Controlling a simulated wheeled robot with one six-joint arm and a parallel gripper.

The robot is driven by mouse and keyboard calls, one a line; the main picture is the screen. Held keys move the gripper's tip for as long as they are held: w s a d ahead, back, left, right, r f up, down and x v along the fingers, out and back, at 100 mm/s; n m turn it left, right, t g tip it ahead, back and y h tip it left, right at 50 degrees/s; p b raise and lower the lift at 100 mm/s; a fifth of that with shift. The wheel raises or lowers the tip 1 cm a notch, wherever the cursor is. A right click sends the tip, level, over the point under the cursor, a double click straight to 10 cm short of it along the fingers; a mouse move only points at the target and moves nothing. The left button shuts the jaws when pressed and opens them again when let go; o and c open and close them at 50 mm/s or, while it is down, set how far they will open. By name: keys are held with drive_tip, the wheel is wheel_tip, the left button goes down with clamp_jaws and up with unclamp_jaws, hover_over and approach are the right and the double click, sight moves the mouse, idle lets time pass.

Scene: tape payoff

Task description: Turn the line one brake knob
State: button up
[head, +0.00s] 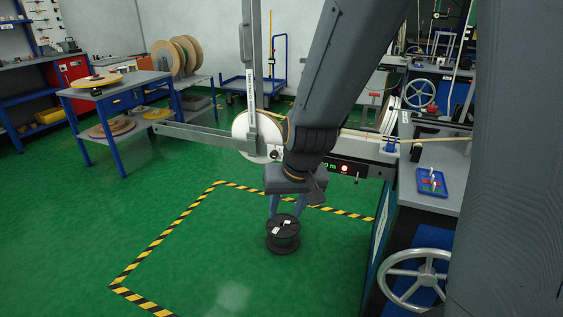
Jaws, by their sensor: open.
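My gripper (288,208) hangs at the end of my arm in the middle of the head view, fingers pointing down and apart. Nothing shows between the fingers. Just left of my wrist is a white reel (243,128) on the grey machine frame, partly covered by an upright post. A small dark round part sits at the reel's lower right, close to my wrist; I cannot tell whether it is the line one brake knob. My arm hides part of the machine behind it.
A black spool (283,236) stands on the green floor below my gripper, inside black-and-yellow tape. A bench (436,156) with a blue tray (432,182) is at right, with a large handwheel (415,281) below. A blue table (119,80) stands at left. Floor at lower left is clear.

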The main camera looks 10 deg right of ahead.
drive_tip(key=w+a+f+m+t+h+b, duration=0.1)
drive_tip(key=w+a+f+t+b, duration=0.15)
drive_tip(key=w, duration=0.65)
drive_tip(key=w+a+f+m+t+b, duration=0.1)
drive_tip(key=w+f+t+b, duration=0.15)
drive_tip(key=w, duration=0.65)
drive_tip(key=m+t+h+b, duration=0.6)
drive_tip(key=h+b, duration=0.1)
drive_tip(key=h, duration=0.3)
approach(273, 155)
drive_tip(key=w, duration=0.1)
drive_tip(key=shift+x, duration=3.95)
drive_tip(key=shift+s+d+f, duration=0.15)
drive_tip(key=shift+d, duration=0.05)
clamp_jaws()
drive_tip(key=shift+n, duration=0.3)
